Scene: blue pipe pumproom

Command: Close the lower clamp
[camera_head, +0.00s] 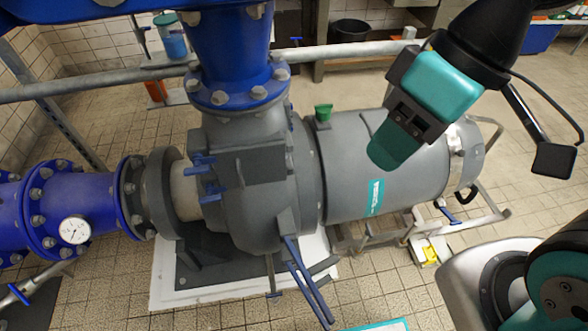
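Two small blue clamps are fixed one above the other on the front of the grey pump housing (262,205). The upper clamp (200,162) and the lower clamp (211,192) both stick out to the left; I cannot tell whether either is open or closed. My gripper (393,150), teal and black, hangs from the upper right in front of the grey motor cylinder. It is to the right of both clamps and well apart from them. Its fingertips point down and left, and the gap between them is not clear. Nothing shows held in it.
A long blue lever (305,285) slants down at the pump's lower front. Blue flanged pipes (80,205) join from the left and above. A pressure gauge (75,231) sits on the left pipe. A grey rail (110,78) crosses behind. Tiled floor (375,285) is free at the front.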

